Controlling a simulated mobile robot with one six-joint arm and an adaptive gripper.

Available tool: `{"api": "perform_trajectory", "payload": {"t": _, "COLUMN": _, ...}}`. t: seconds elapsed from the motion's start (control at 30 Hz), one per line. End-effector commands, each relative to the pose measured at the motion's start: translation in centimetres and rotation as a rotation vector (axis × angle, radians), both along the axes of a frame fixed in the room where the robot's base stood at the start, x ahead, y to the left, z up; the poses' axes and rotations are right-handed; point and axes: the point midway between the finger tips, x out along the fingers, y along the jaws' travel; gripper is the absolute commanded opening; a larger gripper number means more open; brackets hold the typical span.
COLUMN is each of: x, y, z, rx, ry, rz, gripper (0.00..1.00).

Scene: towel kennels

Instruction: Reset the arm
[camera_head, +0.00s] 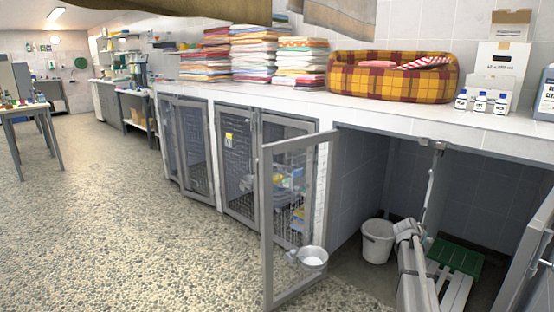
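My arm (412,268) shows as grey links at the lower right, in front of and partly over the open kennel. Its upper end, near the middle of the kennel opening, meets thin grey parts of the scene in the picture. I cannot make out the gripper's fingers there, nor whether they hold anything.
An open mesh door (268,225) with a metal bowl (313,258) stands left of my arm; another door edge (528,250) is at right. Brown cloth (170,8) hangs at top.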

Motion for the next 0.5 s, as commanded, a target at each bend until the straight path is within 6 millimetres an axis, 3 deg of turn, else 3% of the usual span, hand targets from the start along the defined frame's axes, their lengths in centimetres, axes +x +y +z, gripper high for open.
{"api": "perform_trajectory", "payload": {"t": 0.17, "x": -4.0, "y": 6.1, "z": -1.3, "rx": 0.068, "ry": 0.12, "rz": 0.052, "gripper": 0.52}}
{"api": "perform_trajectory", "payload": {"t": 0.5, "x": -14.6, "y": 20.7, "z": -4.3, "rx": 0.258, "ry": 0.45, "rz": 0.275, "gripper": 0.52}}
